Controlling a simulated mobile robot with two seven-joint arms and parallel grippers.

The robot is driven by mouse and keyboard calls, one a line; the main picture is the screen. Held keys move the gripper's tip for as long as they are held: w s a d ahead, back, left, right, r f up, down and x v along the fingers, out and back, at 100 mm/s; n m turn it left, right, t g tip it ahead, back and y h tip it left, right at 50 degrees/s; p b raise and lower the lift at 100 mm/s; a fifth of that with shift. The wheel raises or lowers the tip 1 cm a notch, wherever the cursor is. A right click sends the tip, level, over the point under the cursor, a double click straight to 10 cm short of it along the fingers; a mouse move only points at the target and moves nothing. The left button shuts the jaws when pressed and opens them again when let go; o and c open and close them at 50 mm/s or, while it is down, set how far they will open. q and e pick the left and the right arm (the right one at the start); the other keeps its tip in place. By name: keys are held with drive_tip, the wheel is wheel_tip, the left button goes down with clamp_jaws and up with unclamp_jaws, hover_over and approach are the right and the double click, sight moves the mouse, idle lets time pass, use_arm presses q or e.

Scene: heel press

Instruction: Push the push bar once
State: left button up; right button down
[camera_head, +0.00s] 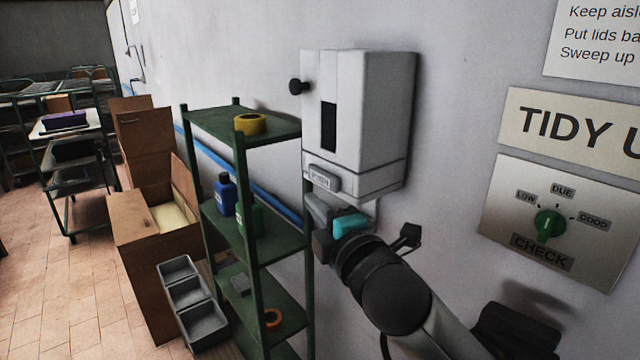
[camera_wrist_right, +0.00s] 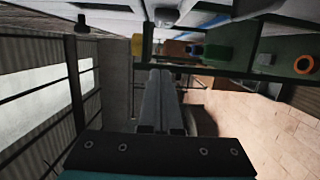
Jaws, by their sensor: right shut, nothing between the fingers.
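A white wall dispenser (camera_head: 375,120) hangs on the grey wall, with a dark window slot in its front and a black knob on its left side. In the wrist view, a grey piece at the top edge looks like the push bar (camera_wrist_right: 166,17). My right gripper (camera_head: 316,207) is shut and empty just below the push bar, apart from it as far as I can tell. Its closed fingers (camera_wrist_right: 163,75) show in the wrist view. My left gripper is out of view.
A green shelf rack (camera_head: 245,160) stands close left of my right gripper, holding yellow tape (camera_head: 250,124) and a blue bottle (camera_head: 225,194). Cardboard boxes (camera_head: 160,235) and grey bins (camera_head: 193,305) are beyond. A dial panel (camera_head: 555,215) is on the wall at right.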

sight(321, 185)
drive_tip(key=w, duration=0.5)
drive_tip(key=w+d+p, duration=0.1)
drive_tip(key=w, duration=0.2)
idle(0.4)
